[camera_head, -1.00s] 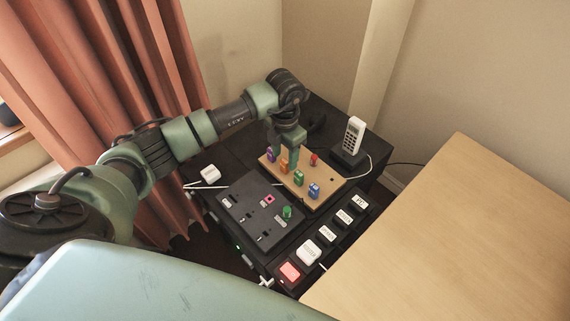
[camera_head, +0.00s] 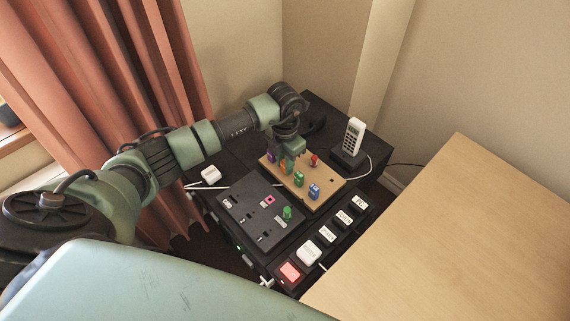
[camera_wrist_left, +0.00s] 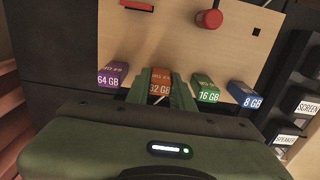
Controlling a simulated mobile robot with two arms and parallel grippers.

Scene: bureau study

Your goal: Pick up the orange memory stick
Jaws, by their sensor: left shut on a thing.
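The orange memory stick (camera_wrist_left: 159,84), marked 32 GB, stands at a light wooden board (camera_wrist_left: 190,55) in a row of sticks. In the left wrist view it sits between the green fingers of my left gripper (camera_wrist_left: 158,78), which is shut on it. In the head view my left gripper (camera_head: 288,160) is down at the board and mostly hides the orange stick. I cannot tell whether the stick is clear of its slot. My right gripper does not show.
A purple stick (camera_wrist_left: 112,75) stands left of the orange one; green (camera_wrist_left: 205,90) and blue (camera_wrist_left: 243,95) sticks stand right. A red knob (camera_head: 314,160) rises behind. A black socket panel (camera_head: 240,200) lies in front.

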